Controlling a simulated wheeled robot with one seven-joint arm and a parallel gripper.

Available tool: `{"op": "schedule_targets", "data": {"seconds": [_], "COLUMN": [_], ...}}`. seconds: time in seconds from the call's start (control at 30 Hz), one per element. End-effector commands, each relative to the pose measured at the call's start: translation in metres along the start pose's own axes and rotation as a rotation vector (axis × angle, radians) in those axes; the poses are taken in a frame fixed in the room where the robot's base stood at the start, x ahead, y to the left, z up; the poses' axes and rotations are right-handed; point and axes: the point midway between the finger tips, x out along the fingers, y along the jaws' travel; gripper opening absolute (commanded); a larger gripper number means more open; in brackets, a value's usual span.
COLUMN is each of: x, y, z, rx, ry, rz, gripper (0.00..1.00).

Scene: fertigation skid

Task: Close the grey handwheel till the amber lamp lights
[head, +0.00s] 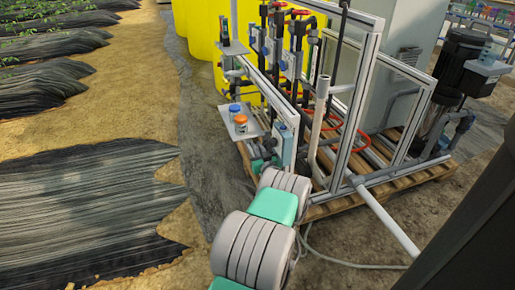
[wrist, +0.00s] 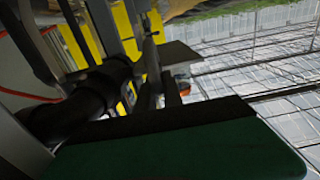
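I cannot pick out the grey handwheel or a lit amber lamp in either view. The skid's pipework stands inside an aluminium frame (head: 362,95), with red handwheels (head: 299,12) at the top. My arm reaches from the bottom of the head view towards the lower left of this frame, and its links hide part of the skid there. In the wrist view, a broad green part of my gripper (wrist: 190,150) with a dark edge fills the bottom. A thick black pipe fitting (wrist: 85,100) is close beyond it. The fingertips and any contact are not clear.
A small shelf (head: 215,113) on the skid's left carries a blue-lidded jar (head: 234,109) and an orange-lidded jar (head: 240,124). Yellow tanks (head: 200,30) stand behind. A white pipe (head: 388,217) juts out towards the front right. Open ground lies left of the skid.

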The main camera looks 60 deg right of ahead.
Motion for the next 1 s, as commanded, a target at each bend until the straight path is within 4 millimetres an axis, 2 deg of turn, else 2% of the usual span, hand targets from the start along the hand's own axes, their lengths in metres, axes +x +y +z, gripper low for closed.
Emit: {"op": "schedule_targets", "data": {"seconds": [0.67, 1.0], "x": [-0.0015, -0.0076], "y": [0.0014, 0.0011], "z": [0.0008, 0.0042], "rx": [0.000, 0.005], "ry": [0.033, 0.227], "rz": [0.002, 0.003], "gripper": [0.00, 0.00]}}
